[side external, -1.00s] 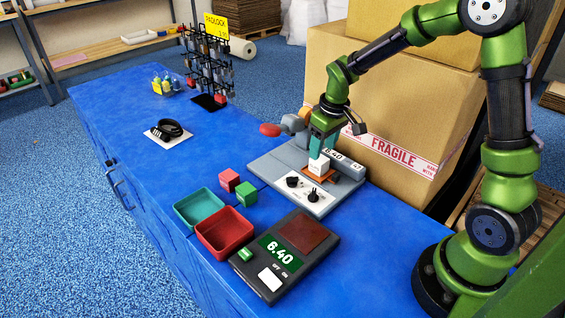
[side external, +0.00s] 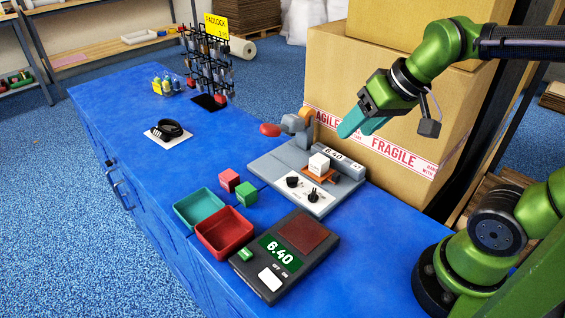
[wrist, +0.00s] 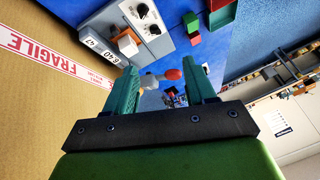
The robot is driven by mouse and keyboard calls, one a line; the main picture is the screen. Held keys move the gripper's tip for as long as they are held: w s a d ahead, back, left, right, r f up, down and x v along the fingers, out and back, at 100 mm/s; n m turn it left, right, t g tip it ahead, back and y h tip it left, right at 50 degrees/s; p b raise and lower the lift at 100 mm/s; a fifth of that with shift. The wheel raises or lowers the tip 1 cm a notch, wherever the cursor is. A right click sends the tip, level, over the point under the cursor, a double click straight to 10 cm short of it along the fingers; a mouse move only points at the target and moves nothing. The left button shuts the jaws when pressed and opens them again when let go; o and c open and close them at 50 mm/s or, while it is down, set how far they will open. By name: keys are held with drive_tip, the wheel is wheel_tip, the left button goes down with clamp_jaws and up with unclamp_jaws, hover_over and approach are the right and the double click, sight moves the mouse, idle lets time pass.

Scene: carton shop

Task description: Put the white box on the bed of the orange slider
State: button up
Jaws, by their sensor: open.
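The white box (side external: 319,164) rests on the orange slider's bed (side external: 318,177), on the grey machine (side external: 340,187). It also shows in the wrist view (wrist: 127,45), on the orange bed (wrist: 118,36). My gripper (side external: 356,129) is raised above and to the right of the box, in front of the large carton, clear of the box. Its teal fingers are apart with nothing between them, as the wrist view (wrist: 165,90) also shows.
A red cube (side external: 229,180) and a green cube (side external: 246,194) lie near the trays. A large FRAGILE carton (side external: 400,115) stands behind the machine.

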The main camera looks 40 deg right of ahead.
drive_tip(key=s, duration=0.1)
drive_tip(key=s+a, duration=0.1)
drive_tip(key=s+t, duration=0.1)
drive_tip(key=shift+s+a+m+y, duration=0.25)
drive_tip(key=shift+m+y, duration=0.15)
